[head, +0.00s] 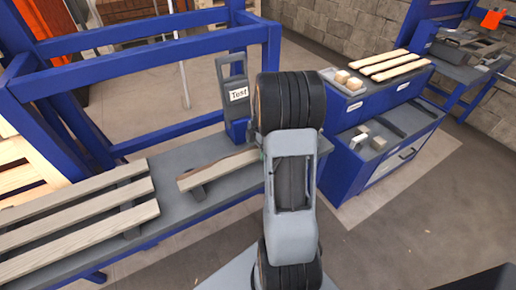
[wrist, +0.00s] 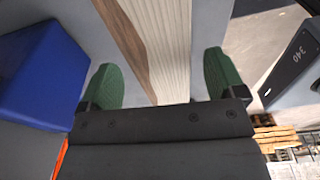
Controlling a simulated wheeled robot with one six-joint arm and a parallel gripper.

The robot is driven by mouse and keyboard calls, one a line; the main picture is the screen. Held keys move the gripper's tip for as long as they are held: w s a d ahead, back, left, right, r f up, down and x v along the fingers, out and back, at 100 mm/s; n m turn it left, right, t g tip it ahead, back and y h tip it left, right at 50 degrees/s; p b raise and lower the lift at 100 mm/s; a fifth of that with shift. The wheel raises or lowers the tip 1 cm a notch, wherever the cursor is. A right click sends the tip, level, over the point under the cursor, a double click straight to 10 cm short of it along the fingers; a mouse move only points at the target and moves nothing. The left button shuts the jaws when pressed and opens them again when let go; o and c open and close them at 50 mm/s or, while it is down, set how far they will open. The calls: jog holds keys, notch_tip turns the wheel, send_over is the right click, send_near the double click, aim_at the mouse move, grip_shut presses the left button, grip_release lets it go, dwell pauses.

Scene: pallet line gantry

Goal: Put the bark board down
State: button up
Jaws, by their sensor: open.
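The bark board (head: 222,166) is a pale plank with a dark brown bark edge. In the wrist view the board (wrist: 165,40) runs between the two green fingers of my gripper (wrist: 160,80). The fingers stand apart, with a gap on each side of the board, so my gripper is open around it and not touching it. The fingertips are hidden in the head view.
A stand with a "Test" label (head: 238,94) is just behind the board. Several slats (head: 80,225) lie at the left of the bench. Blue frame posts (head: 271,95) rise behind. A blue cabinet (head: 370,150) with a tray of wooden blocks (head: 345,82) is at the right.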

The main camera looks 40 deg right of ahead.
notch_tip(320, 180, up, 11)
jog(key=d, duration=0.1)
jog(key=s+a+m+t, duration=0.1)
jog(key=s+a+m, duration=0.3)
jog(key=a, duration=0.3)
jog(key=s+a+r+m+t+h, duration=0.1)
jog(key=s+a+m, duration=0.3)
jog(key=a+m, duration=0.3)
jog(key=s+a+m+t, duration=0.1)
jog(key=s+a+m, duration=0.3)
jog(key=a, duration=0.4)
jog(key=shift+s+r+m, duration=0.15)
jog(key=shift+r+m, duration=0.2)
jog(key=shift+m, duration=0.35)
